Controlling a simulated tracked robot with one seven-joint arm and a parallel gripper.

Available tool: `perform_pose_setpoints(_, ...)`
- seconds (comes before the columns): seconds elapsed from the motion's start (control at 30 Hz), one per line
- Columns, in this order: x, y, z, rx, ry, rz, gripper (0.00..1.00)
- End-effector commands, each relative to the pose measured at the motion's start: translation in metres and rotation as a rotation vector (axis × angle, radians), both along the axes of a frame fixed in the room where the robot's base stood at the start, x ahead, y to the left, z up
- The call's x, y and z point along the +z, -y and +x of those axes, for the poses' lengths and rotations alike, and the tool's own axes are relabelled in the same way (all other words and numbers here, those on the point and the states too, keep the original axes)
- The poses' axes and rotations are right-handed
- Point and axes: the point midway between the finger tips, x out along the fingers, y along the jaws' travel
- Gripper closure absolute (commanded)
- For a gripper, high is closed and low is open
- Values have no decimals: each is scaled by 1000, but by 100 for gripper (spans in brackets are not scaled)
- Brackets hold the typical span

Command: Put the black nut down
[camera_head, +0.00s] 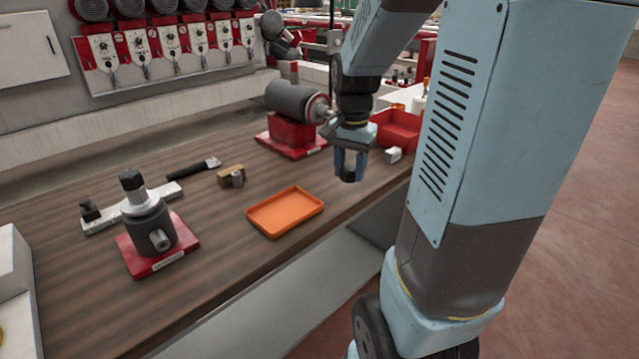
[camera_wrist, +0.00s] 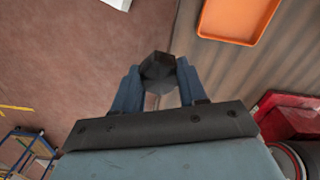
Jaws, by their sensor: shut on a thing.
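My gripper (camera_head: 350,166) points down near the front edge of the wooden bench, to the right of the orange tray. It is shut on the black nut (camera_head: 348,175), a small dark piece that shows at the lower end of the fingers. In the wrist view the nut (camera_wrist: 157,67) sits between the tips of the two blue fingers of my gripper (camera_wrist: 158,80). The nut is held in the air, apart from the tray. The orange tray (camera_head: 284,212) is empty and lies flat on the bench; it also shows in the wrist view (camera_wrist: 236,18).
A grey motor on a red base (camera_head: 291,135) stands behind my gripper. A vise-like fixture (camera_head: 150,225) stands at the left.

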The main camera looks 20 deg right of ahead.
Motion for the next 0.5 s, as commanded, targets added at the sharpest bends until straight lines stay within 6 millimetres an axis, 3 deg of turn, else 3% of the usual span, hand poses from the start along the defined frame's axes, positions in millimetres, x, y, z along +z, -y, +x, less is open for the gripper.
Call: perform_pose_setpoints(0.5, -42, 14, 78, -1, -5, 1, 95)
